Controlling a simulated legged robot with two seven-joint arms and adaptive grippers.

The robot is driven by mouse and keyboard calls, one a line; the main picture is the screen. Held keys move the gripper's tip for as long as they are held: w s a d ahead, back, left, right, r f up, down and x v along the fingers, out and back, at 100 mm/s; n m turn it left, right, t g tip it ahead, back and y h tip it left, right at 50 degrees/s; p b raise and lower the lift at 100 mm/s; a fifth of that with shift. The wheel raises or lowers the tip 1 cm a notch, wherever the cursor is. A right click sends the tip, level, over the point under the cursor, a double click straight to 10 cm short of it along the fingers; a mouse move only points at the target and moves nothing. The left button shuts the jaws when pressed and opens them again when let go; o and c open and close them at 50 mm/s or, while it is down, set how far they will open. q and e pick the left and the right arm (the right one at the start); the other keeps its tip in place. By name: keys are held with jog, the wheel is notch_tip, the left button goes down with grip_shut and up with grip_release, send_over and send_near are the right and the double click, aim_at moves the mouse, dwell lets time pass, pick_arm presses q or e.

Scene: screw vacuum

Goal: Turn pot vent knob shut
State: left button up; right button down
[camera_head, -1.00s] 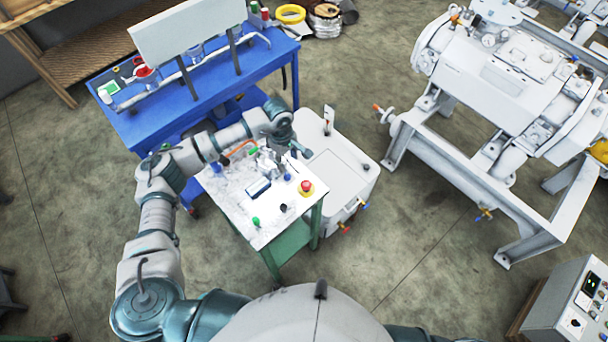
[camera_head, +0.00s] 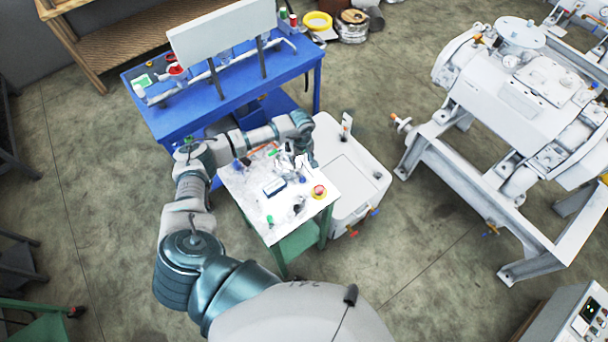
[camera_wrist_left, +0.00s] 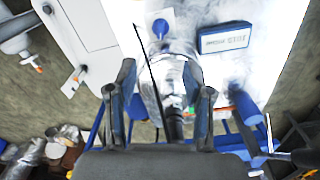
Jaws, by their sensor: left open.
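My left arm reaches over the small white-topped table (camera_head: 247,211), and the left gripper (camera_head: 308,158) is at its far right side. In the left wrist view the gripper (camera_wrist_left: 160,78) is open, one finger on each side of a shiny silver pot-like vessel (camera_wrist_left: 168,66). A dark, narrow part (camera_wrist_left: 174,124) of it shows low between the fingers. I cannot tell whether the fingers touch it. A blue round knob (camera_wrist_left: 160,27) sits on a white plate just beyond the fingertips. I cannot tell which part is the vent knob. My right gripper is out of view.
A blue-and-white box (camera_head: 274,186) and a red emergency button (camera_head: 319,191) on yellow are on the table. A white chest (camera_head: 358,185) stands close on the right. A blue bench (camera_head: 225,103) is behind. Open floor lies before the large white machine (camera_head: 520,90).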

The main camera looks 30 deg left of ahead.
aim_at(302, 176)
pick_arm(q)
notch_tip(302, 176, down, 12)
jog(key=shift+r+p, duration=0.25)
jog(key=shift+p, duration=0.2)
